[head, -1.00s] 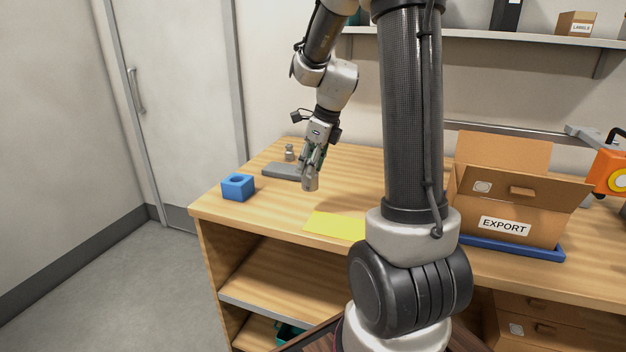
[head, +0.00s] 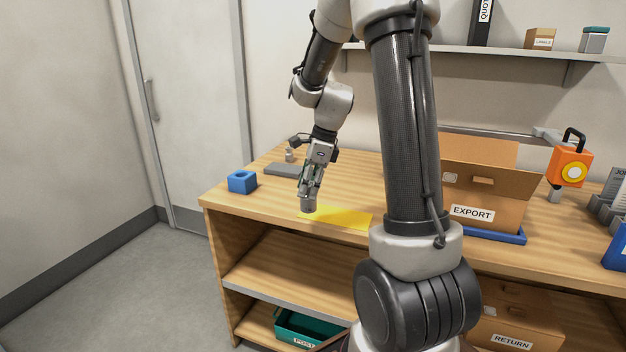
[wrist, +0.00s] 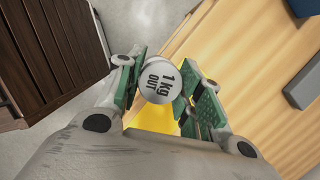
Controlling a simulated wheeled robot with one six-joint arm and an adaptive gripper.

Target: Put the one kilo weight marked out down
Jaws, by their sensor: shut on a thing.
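The one kilo weight (wrist: 161,81) is a pale metal cylinder. Its top reads "1 kg OUT" in the wrist view. My gripper (head: 310,192) is shut on it, with a green-lined finger on each side. In the head view the weight (head: 309,206) hangs below the fingers at the left end of a yellow mat (head: 345,218), near the table's front edge. I cannot tell whether its base touches anything. The yellow mat also shows in the wrist view (wrist: 152,117), partly hidden behind the weight and gripper.
A blue block with a hole (head: 242,181) stands at the table's left end. A grey slab (head: 284,170) and a small metal weight (head: 290,155) are behind my gripper. An EXPORT box (head: 490,190) stands on a blue tray to the right. Bare wood lies behind the mat.

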